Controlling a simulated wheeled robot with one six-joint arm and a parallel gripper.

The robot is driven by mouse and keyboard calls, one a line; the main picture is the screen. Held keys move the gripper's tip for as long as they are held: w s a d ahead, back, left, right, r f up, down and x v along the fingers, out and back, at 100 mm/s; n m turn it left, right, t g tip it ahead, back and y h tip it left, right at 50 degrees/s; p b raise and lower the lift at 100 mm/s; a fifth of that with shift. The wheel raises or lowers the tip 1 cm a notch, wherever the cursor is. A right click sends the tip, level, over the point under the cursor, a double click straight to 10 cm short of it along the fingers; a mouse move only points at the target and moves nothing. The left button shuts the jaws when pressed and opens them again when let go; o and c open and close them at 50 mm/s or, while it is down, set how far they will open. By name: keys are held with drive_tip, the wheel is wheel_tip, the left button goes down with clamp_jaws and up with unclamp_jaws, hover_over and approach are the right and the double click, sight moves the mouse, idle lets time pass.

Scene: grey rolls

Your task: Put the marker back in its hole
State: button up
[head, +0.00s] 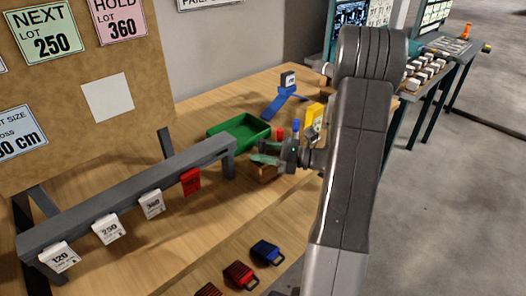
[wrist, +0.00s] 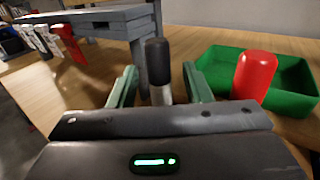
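My gripper (head: 264,154) has green fingers and is low over the table, above or beside a small wooden block (head: 262,174). In the wrist view the gripper (wrist: 159,78) is open. A marker with a black cap and whitish body (wrist: 157,58) stands upright between or just beyond the fingers, with a gap on each side. Its lower end is hidden by the gripper, so I cannot tell what it stands in. A red-capped marker (wrist: 256,75) is to the right of the right finger; the red cap (head: 280,134) and a blue cap (head: 295,126) show in the head view. No hole is visible.
A green tray (head: 238,132) lies just behind the gripper. A grey rail (head: 130,190) with hanging tags stands left. A blue stand (head: 281,103) and a yellow item (head: 313,117) are behind.

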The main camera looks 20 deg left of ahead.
drive_tip(key=w+d, duration=0.2)
drive_tip(key=d, duration=1.1)
drive_tip(key=shift+w+d, duration=0.3)
drive_tip(key=shift+a, duration=0.15)
drive_tip(key=s+a, duration=0.1)
drive_tip(key=a, duration=0.7)
drive_tip(key=s+a, duration=0.1)
drive_tip(key=a, duration=0.4)
drive_tip(key=shift+s, duration=0.3)
drive_tip(key=shift+a+r, duration=0.15)
drive_tip(key=shift+a, duration=0.1)
drive_tip(key=shift+d+r, duration=0.1)
drive_tip(key=shift+r, duration=0.1)
drive_tip(key=shift+f, duration=0.1)
